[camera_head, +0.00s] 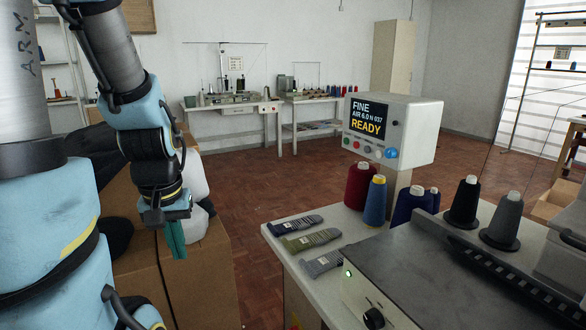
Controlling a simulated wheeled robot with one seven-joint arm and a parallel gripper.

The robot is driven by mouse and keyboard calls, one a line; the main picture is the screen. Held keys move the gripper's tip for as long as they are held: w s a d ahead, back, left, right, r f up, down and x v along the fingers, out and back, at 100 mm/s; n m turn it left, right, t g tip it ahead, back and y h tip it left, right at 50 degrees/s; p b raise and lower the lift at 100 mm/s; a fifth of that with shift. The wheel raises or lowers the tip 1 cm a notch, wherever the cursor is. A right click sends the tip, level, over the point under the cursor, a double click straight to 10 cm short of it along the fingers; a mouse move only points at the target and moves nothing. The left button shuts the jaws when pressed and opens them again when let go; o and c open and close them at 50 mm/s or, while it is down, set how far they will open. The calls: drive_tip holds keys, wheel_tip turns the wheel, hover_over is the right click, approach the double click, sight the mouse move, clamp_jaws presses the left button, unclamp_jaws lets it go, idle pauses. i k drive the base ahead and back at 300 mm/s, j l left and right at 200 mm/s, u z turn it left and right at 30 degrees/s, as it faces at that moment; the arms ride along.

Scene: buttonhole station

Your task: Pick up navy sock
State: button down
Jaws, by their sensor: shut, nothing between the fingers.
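The navy sock (296,225) lies flat at the back left of the white table. It is folded long and narrow, with a lighter band around its middle. An olive sock (311,240) and a grey sock (324,262) lie in front of it in a row, apart from each other. My gripper (177,250) hangs at the left, with teal fingers pointing down, shut and empty. In the picture it is well left of the navy sock, in front of a cardboard box. Nothing covers the sock.
A cardboard box (205,270) stands left of the white table (282,250). Red (361,185), blue (375,203) and other thread cones stand behind and right of the socks. A control box (405,122) reads READY. A metal machine (440,280) fills the table's right. Floor behind is open.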

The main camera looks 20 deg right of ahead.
sight(304, 222)
drive_tip(key=k+u, duration=0.1)
drive_tip(key=u, duration=0.25)
drive_tip(key=k+u, duration=0.15)
drive_tip(key=u, duration=0.2)
drive_tip(key=k+u, duration=0.1)
drive_tip(key=u, duration=0.3)
